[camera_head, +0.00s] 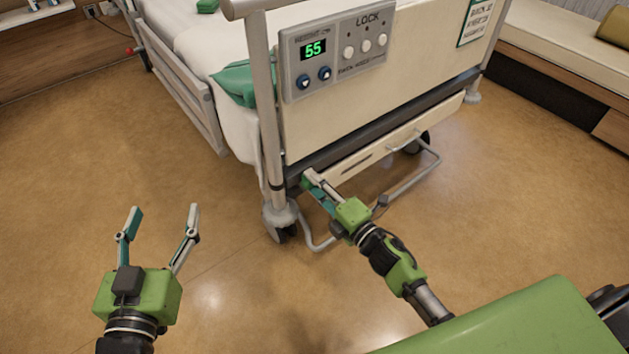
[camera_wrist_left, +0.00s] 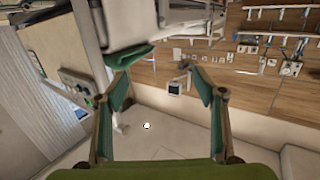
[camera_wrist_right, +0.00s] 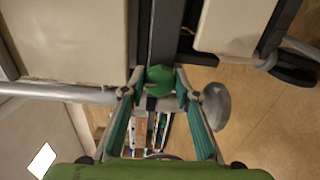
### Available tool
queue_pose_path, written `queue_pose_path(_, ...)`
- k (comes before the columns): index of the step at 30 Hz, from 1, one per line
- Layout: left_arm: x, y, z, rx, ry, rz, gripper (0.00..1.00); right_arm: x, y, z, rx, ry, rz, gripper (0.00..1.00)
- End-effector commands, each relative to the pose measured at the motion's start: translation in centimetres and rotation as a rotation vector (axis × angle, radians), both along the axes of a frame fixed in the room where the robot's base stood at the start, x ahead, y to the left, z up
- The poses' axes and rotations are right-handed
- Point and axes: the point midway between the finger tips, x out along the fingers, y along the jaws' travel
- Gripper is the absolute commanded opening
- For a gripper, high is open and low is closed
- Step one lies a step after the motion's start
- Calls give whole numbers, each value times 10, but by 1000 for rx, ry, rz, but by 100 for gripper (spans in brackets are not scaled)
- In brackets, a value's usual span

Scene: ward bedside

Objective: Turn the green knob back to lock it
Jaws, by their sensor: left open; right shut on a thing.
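The green knob (camera_wrist_right: 160,80) sits low on the bed's foot end, by the corner post, and shows between the fingertips in the right wrist view. My right gripper (camera_head: 306,179) is shut on it, one finger on each side; in the right wrist view the fingertips (camera_wrist_right: 159,84) touch the knob's sides. In the head view the fingers mostly hide the knob. My left gripper (camera_head: 164,211) is open and empty, out over the floor to the left of the bed; its spread fingers also show in the left wrist view (camera_wrist_left: 167,90).
The bed's foot board (camera_head: 400,100) carries a control panel (camera_head: 345,50) reading 55, with LOCK above several white buttons. A caster (camera_head: 280,218) and a bent metal bar (camera_head: 405,190) are below the knob. A bench (camera_head: 560,50) stands at right. The floor at left is clear.

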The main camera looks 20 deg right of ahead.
Motion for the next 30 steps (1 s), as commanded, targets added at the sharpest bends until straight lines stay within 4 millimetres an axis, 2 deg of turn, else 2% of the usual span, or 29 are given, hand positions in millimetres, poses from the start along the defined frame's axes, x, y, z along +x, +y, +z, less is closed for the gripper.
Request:
queue_pose_path(7, -4, 4, -18, 21, 83, 5, 63, 1, -2, 0, 51, 18, -3, 7)
queue_pose_path(20, -4, 4, -21, 25, 95, 6, 63, 1, -2, 0, 59, 21, -4, 7)
queue_pose_path(21, -4, 4, -21, 25, 94, 7, 63, 1, -2, 0, 59, 21, -4, 34)
queue_pose_path(22, -4, 4, -21, 25, 94, 7, 63, 1, -2, 0, 59, 21, -4, 41)
queue_pose_path(23, -4, 4, -21, 25, 94, 7, 63, 1, -2, 0, 59, 21, -4, 44)
queue_pose_path(30, -4, 4, -20, 24, 93, 7, 63, 0, -1, 0, 58, 21, -2, 44)
